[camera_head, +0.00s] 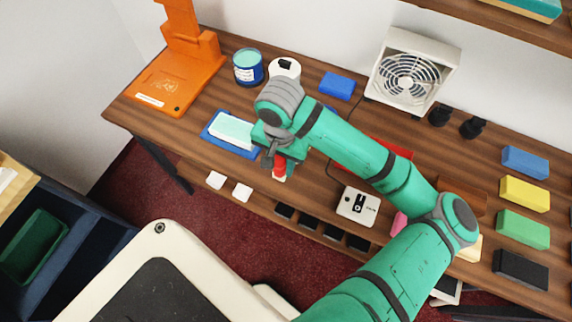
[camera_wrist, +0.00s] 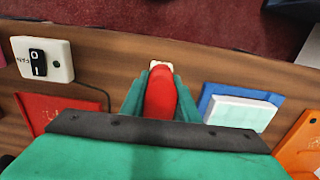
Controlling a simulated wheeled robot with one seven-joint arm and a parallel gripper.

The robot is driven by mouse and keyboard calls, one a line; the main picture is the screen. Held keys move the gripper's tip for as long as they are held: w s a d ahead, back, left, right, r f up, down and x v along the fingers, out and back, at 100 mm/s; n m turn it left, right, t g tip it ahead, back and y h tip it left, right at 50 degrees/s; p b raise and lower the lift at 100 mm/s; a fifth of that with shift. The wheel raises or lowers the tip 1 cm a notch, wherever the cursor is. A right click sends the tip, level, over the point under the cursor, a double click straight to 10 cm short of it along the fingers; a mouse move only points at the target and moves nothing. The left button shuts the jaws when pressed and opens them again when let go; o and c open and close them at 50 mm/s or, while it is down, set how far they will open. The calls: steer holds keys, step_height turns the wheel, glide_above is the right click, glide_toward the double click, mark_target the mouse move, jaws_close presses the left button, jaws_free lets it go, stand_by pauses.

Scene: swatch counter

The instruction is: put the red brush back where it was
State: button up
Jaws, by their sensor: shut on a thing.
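My gripper (camera_head: 273,158) is shut on the red brush (camera_head: 280,168), near the front of the wooden counter, just right of the blue tray. In the wrist view the brush (camera_wrist: 160,92) sits between the two green fingers of my gripper (camera_wrist: 161,88). A small pale piece shows at the brush's far end; I cannot tell if it is part of the brush or lies under it. Whether the brush touches the counter is also unclear. My gripper and arm hide part of the counter behind it.
The blue tray (camera_head: 214,137) holds a pale block (camera_head: 232,128). A white switch box (camera_head: 358,205) stands to the right. A fan (camera_head: 408,75), blue can (camera_head: 248,67) and orange stand (camera_head: 180,75) are behind. Two white squares (camera_head: 242,192) and several dark ones line the front edge.

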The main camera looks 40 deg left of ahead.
steer(key=f, duration=0.3)
steer(key=shift+w+f, duration=0.15)
steer(key=shift+w, duration=0.25)
steer(key=shift+s+f, duration=0.1)
steer(key=shift+f, duration=0.05)
steer(key=shift+f, duration=0.1)
steer(key=o, duration=1)
step_height(320, 180, up, 12)
steer(key=shift+r, duration=0.15)
